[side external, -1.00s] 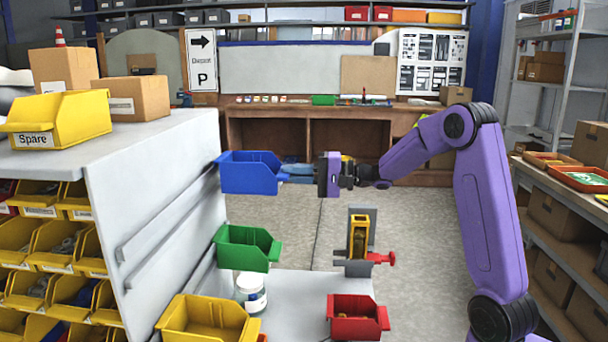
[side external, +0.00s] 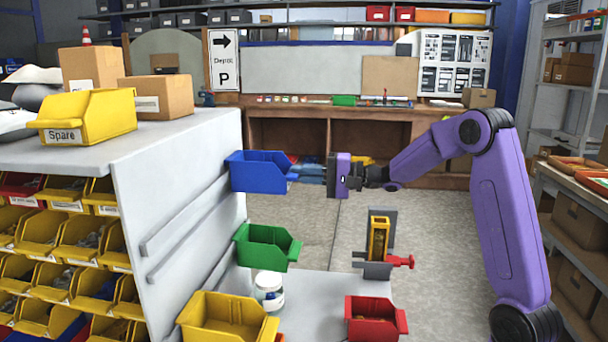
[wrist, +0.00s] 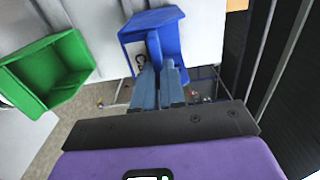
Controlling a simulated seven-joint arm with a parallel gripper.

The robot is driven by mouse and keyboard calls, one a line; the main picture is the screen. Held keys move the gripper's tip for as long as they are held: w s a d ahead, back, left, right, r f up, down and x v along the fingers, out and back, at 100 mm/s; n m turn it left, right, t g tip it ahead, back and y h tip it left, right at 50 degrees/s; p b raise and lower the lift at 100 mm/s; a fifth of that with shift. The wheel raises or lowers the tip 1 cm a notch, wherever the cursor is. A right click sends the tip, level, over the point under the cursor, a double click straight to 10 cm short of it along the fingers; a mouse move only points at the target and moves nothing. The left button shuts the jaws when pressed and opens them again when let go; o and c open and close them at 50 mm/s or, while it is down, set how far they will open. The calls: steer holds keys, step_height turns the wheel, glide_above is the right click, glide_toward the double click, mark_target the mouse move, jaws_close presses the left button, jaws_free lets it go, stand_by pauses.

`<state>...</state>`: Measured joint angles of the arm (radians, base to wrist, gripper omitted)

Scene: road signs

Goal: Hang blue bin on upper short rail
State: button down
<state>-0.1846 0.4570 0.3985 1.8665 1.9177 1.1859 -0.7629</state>
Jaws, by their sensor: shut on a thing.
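The blue bin (side external: 258,172) is upright beside the white panel's right edge, above the green bin (side external: 267,246). My gripper (side external: 298,172) comes in from the right. Its blue fingers are shut on the bin's near wall, as the wrist view also shows with the blue bin (wrist: 160,32) ahead of my gripper (wrist: 156,62). A rail (side external: 185,218) runs along the panel face toward the bin. The bin hides the rail's far end. I cannot tell whether the bin's back touches the rail.
The green bin is close below the blue one. A yellow bin (side external: 225,322), a jar (side external: 269,292), a red bin (side external: 374,320) and a grey fixture (side external: 378,250) with a red handle are lower down. The space above the blue bin is clear.

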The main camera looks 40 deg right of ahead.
steer(key=shift+f, duration=0.95)
stand_by(0.6)
stand_by(0.4)
steer(key=c, duration=1.1)
jaws_free()
steer(key=shift+c, duration=0.2)
